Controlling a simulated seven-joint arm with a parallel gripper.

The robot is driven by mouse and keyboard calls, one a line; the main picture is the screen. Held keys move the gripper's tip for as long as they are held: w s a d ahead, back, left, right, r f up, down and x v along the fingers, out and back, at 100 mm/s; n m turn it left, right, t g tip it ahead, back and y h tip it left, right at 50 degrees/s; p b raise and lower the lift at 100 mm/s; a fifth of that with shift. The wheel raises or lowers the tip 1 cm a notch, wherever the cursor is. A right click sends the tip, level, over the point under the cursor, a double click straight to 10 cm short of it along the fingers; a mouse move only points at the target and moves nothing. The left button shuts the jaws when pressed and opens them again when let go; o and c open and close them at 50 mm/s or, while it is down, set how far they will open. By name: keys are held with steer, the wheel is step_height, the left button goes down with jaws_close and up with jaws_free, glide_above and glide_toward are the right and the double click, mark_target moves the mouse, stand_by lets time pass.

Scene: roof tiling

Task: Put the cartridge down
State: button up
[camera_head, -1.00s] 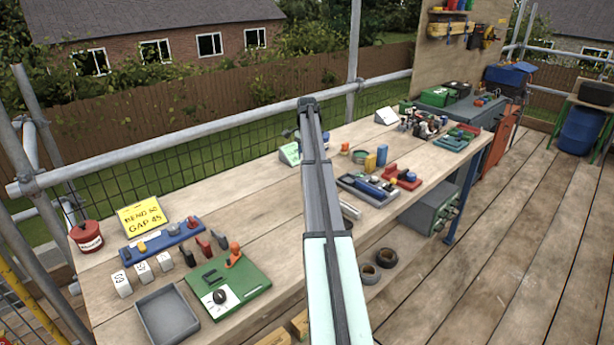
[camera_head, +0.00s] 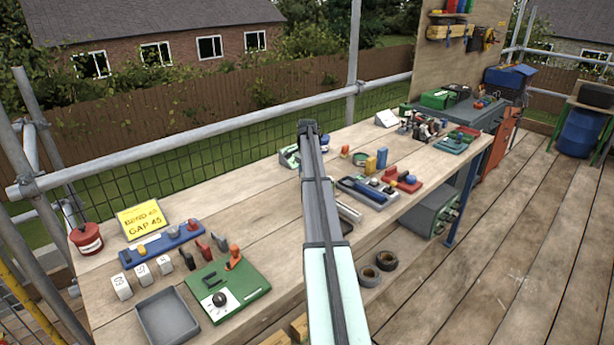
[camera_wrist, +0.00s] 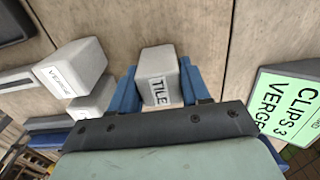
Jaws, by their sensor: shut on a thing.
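In the wrist view a pale grey block labelled TILE (camera_wrist: 157,68), which I take to be the cartridge, sits between the two blue fingers of my gripper (camera_wrist: 160,88). The fingers are shut on its sides. The wooden bench (camera_wrist: 210,35) is below it; I cannot tell whether the block touches it. In the head view my own arm hides the gripper and the block.
Beside the block on the left are a grey block labelled VERGE (camera_wrist: 72,70) and another grey block (camera_wrist: 90,100). A green sign reading CLIPS 3 VERGE (camera_wrist: 285,100) stands at right. Bare bench shows behind the held block.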

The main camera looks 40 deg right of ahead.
steer(key=o, duration=1.1)
steer(key=shift+c, duration=0.2)
step_height(320, 180, up, 12)
steer(key=shift+r, duration=0.1)
